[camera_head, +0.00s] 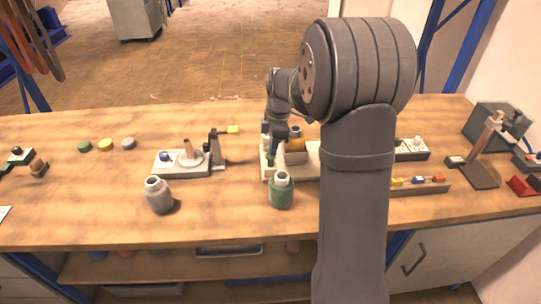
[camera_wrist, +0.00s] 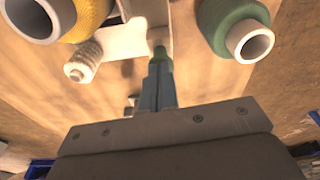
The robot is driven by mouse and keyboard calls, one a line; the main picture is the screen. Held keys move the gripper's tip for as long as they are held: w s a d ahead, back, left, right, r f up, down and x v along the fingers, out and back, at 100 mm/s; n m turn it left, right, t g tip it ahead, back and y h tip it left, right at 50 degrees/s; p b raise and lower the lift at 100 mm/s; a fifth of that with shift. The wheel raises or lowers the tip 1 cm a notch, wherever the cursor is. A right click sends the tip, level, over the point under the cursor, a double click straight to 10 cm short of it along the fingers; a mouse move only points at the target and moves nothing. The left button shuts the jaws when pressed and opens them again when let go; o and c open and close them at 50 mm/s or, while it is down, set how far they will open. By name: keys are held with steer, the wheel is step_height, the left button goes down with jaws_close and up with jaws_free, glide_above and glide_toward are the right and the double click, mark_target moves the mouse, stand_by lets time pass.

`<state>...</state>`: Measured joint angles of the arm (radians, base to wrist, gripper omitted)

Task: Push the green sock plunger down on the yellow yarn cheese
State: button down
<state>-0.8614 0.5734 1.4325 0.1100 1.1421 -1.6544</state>
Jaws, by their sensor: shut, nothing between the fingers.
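The yellow yarn cheese (camera_wrist: 92,18) shows at the upper left of the wrist view, with a pale tube end beside it. In the head view it (camera_head: 295,145) is partly hidden behind my arm, by a pale board (camera_head: 308,166). A small green piece, apparently the green sock plunger (camera_wrist: 160,51), shows just beyond my fingertips in the wrist view. My gripper (camera_wrist: 160,62) is shut and empty, its tips close to or touching the green piece; I cannot tell which. In the head view my gripper (camera_head: 280,138) is small, over the board.
A green yarn cheese (camera_head: 281,191) stands in front of the board; it is at the upper right of the wrist view (camera_wrist: 232,28). A knitted white piece (camera_wrist: 84,60) lies left of my fingers. A grey cheese (camera_head: 158,196) and a pale stand (camera_head: 180,170) are left.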

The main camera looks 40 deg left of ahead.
steer(key=shift+f, duration=1.55)
steer(key=shift+r, duration=0.15)
steer(key=shift+w+d+r, duration=0.25)
steer(key=shift+w+d, duration=0.25)
steer(key=shift+w, duration=0.1)
steer(key=shift+w+d+r, duration=0.25)
steer(key=shift+w+d, duration=0.2)
steer(key=shift+w, duration=0.15)
step_height(320, 180, up, 17)
steer(key=w+d, duration=0.1)
steer(key=shift+w+r, duration=0.15)
steer(key=shift+r, duration=0.05)
steer(key=shift+f, duration=0.1)
